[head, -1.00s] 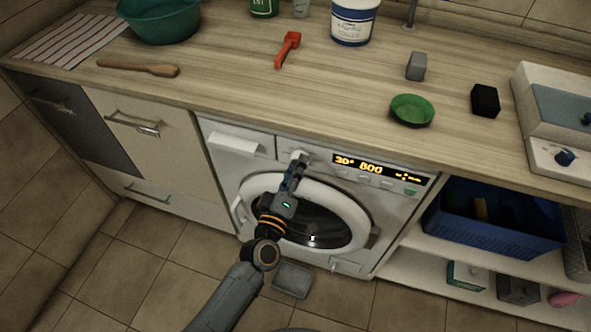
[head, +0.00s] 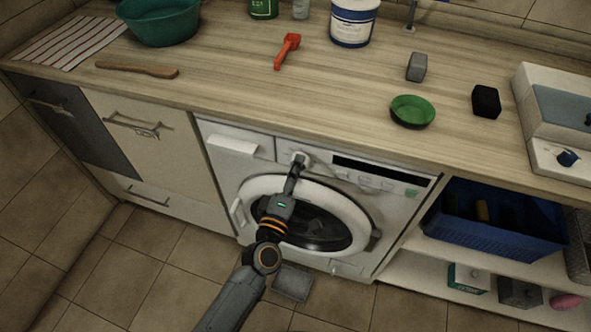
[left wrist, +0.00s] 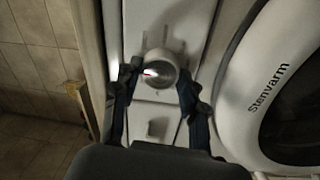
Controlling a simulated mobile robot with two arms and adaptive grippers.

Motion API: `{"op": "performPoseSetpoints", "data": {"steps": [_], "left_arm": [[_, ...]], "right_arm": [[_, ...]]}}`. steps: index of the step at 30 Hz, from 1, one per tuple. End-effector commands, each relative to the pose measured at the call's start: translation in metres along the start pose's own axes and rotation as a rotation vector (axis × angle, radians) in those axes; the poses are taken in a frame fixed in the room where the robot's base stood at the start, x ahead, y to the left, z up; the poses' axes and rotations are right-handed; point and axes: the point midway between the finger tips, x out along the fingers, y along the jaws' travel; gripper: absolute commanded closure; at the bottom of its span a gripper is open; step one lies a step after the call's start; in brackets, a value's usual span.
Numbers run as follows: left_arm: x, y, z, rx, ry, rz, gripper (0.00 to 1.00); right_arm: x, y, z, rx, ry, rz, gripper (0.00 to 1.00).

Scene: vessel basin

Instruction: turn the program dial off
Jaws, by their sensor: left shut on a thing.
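The program dial (head: 299,158) is a round light knob on the washing machine's front panel, left of the display (head: 381,170). The display is dark. My left gripper (head: 297,166) is at the dial, and its fingers partly cover it in the head view. In the left wrist view the dial (left wrist: 157,68) sits between the two dark fingers of my left gripper (left wrist: 155,82), which is shut on it. A small red mark shows on the dial's face. My right gripper is not in view.
The round door (head: 335,205) of the machine is closed, just below the dial. The wooden worktop (head: 220,75) overhangs above the panel. A blue crate (head: 500,232) stands on an open shelf at the right. The tiled floor in front is mostly clear.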

Motion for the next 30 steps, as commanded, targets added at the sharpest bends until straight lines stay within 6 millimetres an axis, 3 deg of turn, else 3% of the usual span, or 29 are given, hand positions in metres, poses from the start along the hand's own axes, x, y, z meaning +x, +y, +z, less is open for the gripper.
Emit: {"op": "performPoseSetpoints", "data": {"steps": [2,3,6,19,30], "left_arm": [[-0.001,-0.002,0.000,-0.004,0.000,-0.003,0.89],[-0.001,-0.002,0.000,-0.004,-0.001,-0.004,0.55],[-0.001,-0.002,0.000,-0.003,0.000,-0.003,0.35],[-0.009,-0.002,0.000,-0.001,0.000,-0.003,0.34],[-0.083,-0.002,0.001,-0.001,-0.002,-0.005,0.34]], "right_arm": [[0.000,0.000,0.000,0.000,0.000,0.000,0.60],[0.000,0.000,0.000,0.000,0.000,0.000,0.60],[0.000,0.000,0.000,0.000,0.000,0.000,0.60],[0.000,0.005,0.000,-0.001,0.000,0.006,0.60],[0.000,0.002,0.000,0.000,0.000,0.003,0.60]]}}
